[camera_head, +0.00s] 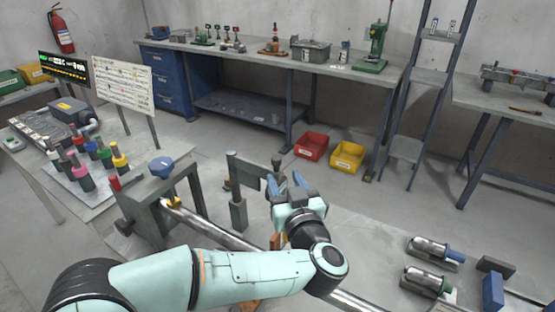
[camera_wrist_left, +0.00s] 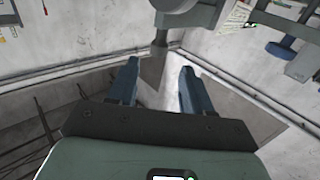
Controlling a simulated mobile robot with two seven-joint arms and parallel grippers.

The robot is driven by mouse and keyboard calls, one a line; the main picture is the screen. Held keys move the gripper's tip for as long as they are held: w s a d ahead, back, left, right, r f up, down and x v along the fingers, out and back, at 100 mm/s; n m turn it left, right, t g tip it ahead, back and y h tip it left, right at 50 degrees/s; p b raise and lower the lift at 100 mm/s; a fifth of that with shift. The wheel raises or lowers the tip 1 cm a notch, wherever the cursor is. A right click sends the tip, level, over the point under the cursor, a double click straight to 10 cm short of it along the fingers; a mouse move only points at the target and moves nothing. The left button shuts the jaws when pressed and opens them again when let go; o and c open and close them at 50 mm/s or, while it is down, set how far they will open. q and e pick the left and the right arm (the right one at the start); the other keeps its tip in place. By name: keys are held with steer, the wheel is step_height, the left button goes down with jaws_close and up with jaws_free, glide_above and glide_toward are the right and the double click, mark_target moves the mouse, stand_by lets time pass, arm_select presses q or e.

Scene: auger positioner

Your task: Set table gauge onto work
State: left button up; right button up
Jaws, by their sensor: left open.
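My left gripper (camera_head: 290,183) is raised over the work area with its blue fingers apart and nothing held. In the left wrist view the fingers (camera_wrist_left: 159,88) are open, with a grey stem (camera_wrist_left: 159,52) showing beyond and between them. A long silver rod (camera_head: 215,234) slants through a grey fixture (camera_head: 150,207), and my left arm covers part of it. A dark upright bracket (camera_head: 239,200) stands just left of the gripper; a knobbed part (camera_head: 276,164) shows behind the fingers. I cannot tell which part is the table gauge. My right gripper is not in view.
Several colored-handled tools (camera_head: 82,177) stand on the left table. Two silver cylinders (camera_head: 432,247) (camera_head: 424,279) and a blue block (camera_head: 492,291) lie at right. Red (camera_head: 311,145) and yellow (camera_head: 347,156) bins sit on the floor behind. A ladder (camera_head: 424,78) leans at the back wall.

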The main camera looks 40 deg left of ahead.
mark_target(278, 164)
arm_select(q)
steer(key=x, duration=0.8)
steer(key=shift+w+a, duration=0.15)
jaws_close()
